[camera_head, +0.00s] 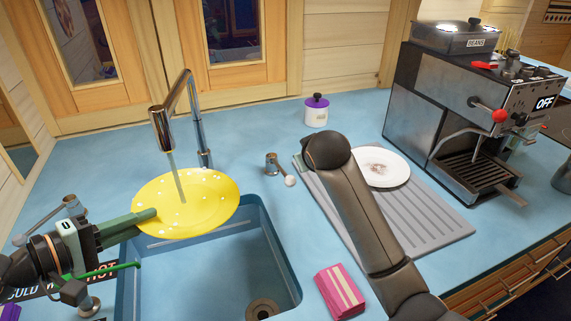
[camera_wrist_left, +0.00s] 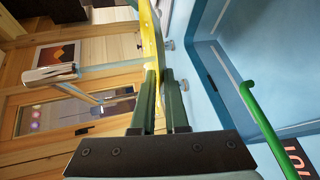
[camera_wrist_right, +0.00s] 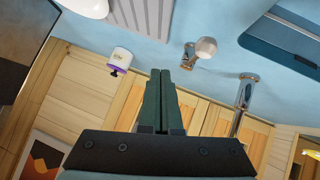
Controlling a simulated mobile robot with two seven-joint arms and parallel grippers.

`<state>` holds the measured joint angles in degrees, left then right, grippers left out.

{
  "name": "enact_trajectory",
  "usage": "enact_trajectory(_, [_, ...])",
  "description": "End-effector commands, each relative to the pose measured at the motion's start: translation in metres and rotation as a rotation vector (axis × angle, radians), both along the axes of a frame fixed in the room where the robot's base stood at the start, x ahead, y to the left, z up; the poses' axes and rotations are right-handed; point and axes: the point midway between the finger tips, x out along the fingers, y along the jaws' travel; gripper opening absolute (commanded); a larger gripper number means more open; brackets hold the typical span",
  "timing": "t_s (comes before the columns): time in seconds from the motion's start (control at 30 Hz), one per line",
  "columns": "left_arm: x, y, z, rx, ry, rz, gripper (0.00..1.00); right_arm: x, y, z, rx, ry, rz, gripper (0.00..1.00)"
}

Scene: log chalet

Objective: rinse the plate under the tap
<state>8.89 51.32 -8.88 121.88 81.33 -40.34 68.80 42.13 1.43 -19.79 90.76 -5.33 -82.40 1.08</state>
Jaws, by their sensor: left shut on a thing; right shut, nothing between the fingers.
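The yellow plate (camera_head: 205,212) with pale spots is tilted over the sink (camera_head: 272,250), under the tap (camera_head: 163,128). A thin stream of water from the tap meets the plate. My left gripper (camera_head: 150,214) is shut on the plate's left edge; the left wrist view shows the plate (camera_wrist_left: 152,45) edge-on between the fingers (camera_wrist_left: 160,75). My right gripper (camera_wrist_right: 160,75) is shut and empty in the right wrist view, pointing towards the back of the counter. The head view shows my right arm, but not its fingers.
A white plate (camera_head: 379,168) with a brown smudge lies on the grey draining board (camera_head: 437,222). A pink sponge (camera_head: 340,291) lies right of the sink. A lidded white pot (camera_head: 316,112) stands behind, a lever (camera_head: 273,166) beside the tap, a coffee machine (camera_head: 436,105) at right.

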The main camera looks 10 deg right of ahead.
Motion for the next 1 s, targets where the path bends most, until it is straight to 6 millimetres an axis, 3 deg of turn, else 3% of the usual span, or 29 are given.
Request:
enact_trajectory(0.1, [0.0, 0.0, 0.001, -0.001, -0.003, 0.001, 0.0, 0.01, -0.003, 0.021, 0.148, 0.114, -0.029, 0.0])
enact_trajectory(0.3, [0.0, 0.0, 0.001, -0.002, -0.004, 0.001, 0.0, 0.008, 0.004, 0.054, 0.344, 0.276, -0.036, 0.0])
enact_trajectory(0.5, [0.0, 0.0, 0.001, -0.002, -0.004, 0.001, 0.0, 0.003, 0.009, 0.072, 0.43, 0.353, -0.025, 0.0])
enact_trajectory(0.67, [0.0, 0.0, 0.001, -0.002, -0.004, 0.001, 0.0, 0.008, 0.013, 0.064, 0.442, 0.368, -0.023, 0.0])
enact_trajectory(1.0, [0.0, 0.0, 0.001, -0.002, -0.004, 0.001, 0.0, 0.041, 0.029, 0.01, 0.438, 0.367, -0.024, 0.0])
